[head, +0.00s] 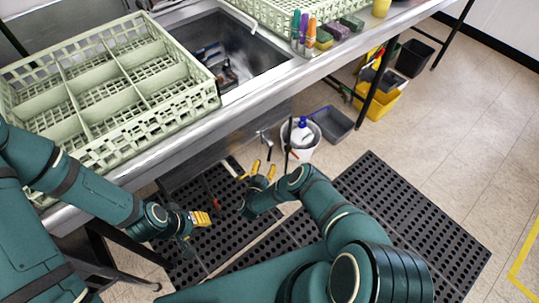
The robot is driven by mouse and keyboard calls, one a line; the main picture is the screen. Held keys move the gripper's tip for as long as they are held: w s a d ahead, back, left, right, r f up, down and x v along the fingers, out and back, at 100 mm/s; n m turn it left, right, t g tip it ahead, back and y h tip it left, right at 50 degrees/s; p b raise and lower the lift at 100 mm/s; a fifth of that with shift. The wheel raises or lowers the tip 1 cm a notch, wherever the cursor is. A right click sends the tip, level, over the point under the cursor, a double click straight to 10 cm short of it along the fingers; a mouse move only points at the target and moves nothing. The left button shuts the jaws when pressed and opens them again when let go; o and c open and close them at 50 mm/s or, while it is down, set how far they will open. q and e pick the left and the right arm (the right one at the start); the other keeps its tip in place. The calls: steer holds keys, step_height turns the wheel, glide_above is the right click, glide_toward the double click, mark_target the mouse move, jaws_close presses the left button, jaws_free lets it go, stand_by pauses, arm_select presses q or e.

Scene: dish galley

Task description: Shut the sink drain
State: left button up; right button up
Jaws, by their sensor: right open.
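The steel sink (262,57) is set in the counter at the upper middle, with dishes or utensils in its basin. The drain opening is not visible. Below the counter, a small metal fitting with a red-orange part (264,136) shows beside a white bucket. A thin rod with a red end (213,201) shows lower left; I cannot tell which of these belongs to the drain. My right gripper (262,170) is open and empty below the counter's front edge, its yellow fingertips apart. My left gripper (202,218) is lower left, yellow fingertips seen edge-on; its opening is unclear.
A white bucket (300,139), a grey bin (334,124) and a yellow mop bucket (380,101) stand under the counter. Black perforated mats (410,215) cover the floor.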

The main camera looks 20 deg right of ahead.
mark_target(269, 157)
steer(key=shift+b+x, duration=0.35)
steer(key=shift+x, duration=2.7)
jaws_close()
